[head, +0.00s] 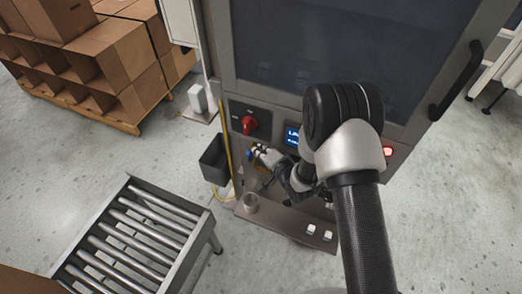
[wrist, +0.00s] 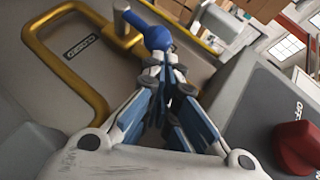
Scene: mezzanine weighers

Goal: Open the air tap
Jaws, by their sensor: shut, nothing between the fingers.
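The air tap shows in the wrist view as a rounded blue handle (wrist: 152,32) next to a brass-coloured fitting (wrist: 120,30). In the head view only a small blue spot of the handle (head: 249,154) shows at the left side of the machine front. My gripper (wrist: 160,75) is shut and empty, its fingertips close together just below the blue handle in the wrist view. I cannot tell whether they touch it. In the head view my gripper (head: 262,152) is beside the blue spot, and my arm hides part of the panel.
A red rotary knob (head: 249,124) sits just above the gripper; it also shows in the wrist view (wrist: 297,148). A brass-coloured loop (wrist: 45,70) stands left of the fingers. A dark bin (head: 214,160) hangs left. A roller conveyor (head: 135,240) stands front left.

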